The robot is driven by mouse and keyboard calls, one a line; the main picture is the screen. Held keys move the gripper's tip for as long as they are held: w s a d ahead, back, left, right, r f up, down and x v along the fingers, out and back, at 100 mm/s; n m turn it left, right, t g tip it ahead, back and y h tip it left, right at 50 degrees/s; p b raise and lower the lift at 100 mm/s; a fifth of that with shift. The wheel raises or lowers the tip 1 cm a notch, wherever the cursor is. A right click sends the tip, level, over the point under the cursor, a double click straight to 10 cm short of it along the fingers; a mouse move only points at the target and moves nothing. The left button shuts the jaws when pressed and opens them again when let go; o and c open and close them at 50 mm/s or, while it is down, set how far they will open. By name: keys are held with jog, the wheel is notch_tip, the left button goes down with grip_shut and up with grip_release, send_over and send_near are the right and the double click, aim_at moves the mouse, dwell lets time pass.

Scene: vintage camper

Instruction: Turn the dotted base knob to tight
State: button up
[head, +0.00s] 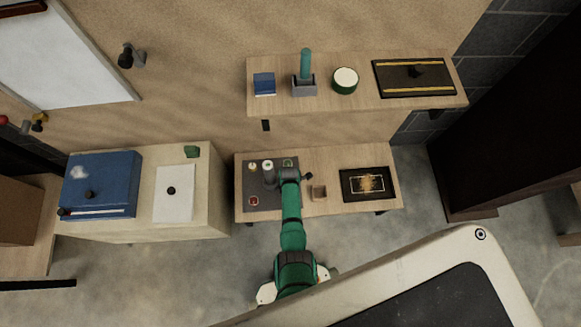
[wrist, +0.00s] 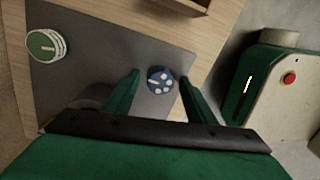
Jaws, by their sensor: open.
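The dotted base knob (wrist: 160,79) is a round blue knob with white dots in the wrist view. It sits on a dark grey mat (wrist: 105,28). My gripper (wrist: 159,74) is open, with one green finger on each side of the knob. I see gaps between the fingers and the knob, and I cannot tell the height of the fingertips above the mat. In the head view, my arm and gripper (head: 290,176) are over the mat (head: 268,207), and the dotted knob is hidden there. No tight mark is readable.
A green-and-white knob (wrist: 46,45) stands on the mat at the left of the wrist view. A red piece (head: 253,201) is on the mat's near left. A shelf (head: 350,103) overhangs behind.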

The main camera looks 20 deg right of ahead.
jog(key=shift+c, duration=0.3)
jog(key=c, duration=1)
